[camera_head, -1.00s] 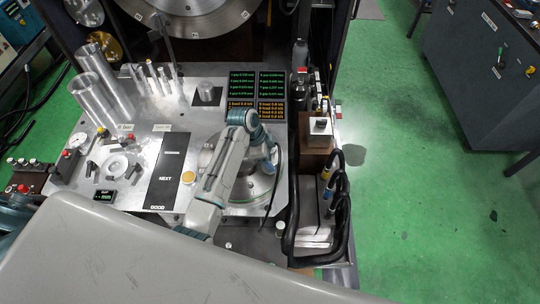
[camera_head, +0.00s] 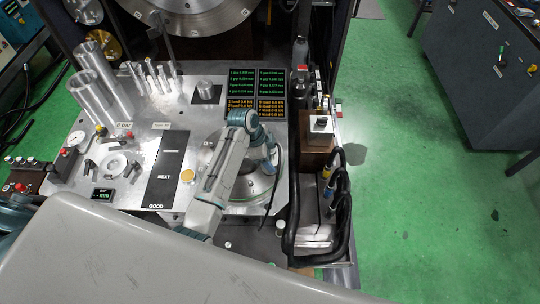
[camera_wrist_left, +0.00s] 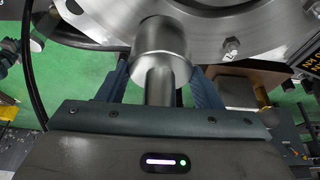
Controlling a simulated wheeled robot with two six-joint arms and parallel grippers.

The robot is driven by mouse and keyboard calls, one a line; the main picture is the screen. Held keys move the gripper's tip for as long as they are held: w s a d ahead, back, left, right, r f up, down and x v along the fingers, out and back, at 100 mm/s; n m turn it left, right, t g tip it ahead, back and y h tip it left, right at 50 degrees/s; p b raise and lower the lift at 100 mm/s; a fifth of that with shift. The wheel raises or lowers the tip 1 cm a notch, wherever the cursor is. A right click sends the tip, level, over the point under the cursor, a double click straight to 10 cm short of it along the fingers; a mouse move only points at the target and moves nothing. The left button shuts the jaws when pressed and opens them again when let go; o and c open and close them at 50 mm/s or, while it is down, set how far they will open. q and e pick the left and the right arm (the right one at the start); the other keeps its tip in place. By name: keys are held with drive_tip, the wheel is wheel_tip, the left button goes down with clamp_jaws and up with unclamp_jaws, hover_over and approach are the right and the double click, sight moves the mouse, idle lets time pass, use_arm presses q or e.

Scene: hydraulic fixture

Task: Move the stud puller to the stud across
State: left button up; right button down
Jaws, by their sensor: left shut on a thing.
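My left gripper (camera_head: 268,172) points down beside the round metal flange (camera_head: 237,187) on the bench, partly hidden by its own wrist. In the left wrist view its fingers (camera_wrist_left: 160,82) are shut on the stud puller (camera_wrist_left: 162,50), a shiny metal cylinder with a narrower lower part. The puller's wide end reaches up in front of the flange ring (camera_wrist_left: 215,25). Whether it touches the ring or sits on a stud is unclear. A stud with a nut (camera_wrist_left: 232,46) shows on the ring to the right of the puller. My right gripper is not in view.
Black hoses (camera_head: 340,195) and a brown block (camera_head: 316,150) stand right of the flange. Dark readout panels (camera_head: 257,92) lie behind it. Metal tubes (camera_head: 95,95) and a black display strip (camera_head: 168,170) are to the left. Green floor lies open at right.

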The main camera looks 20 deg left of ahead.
use_arm(q)
drive_tip(key=shift+f, duration=0.15)
drive_tip(key=o, duration=1.7)
drive_tip(key=shift+s+f, duration=0.1)
drive_tip(key=shift+b+v, duration=1.2)
drive_tip(key=shift+v, duration=4.3)
drive_tip(key=shift+d, duration=0.1)
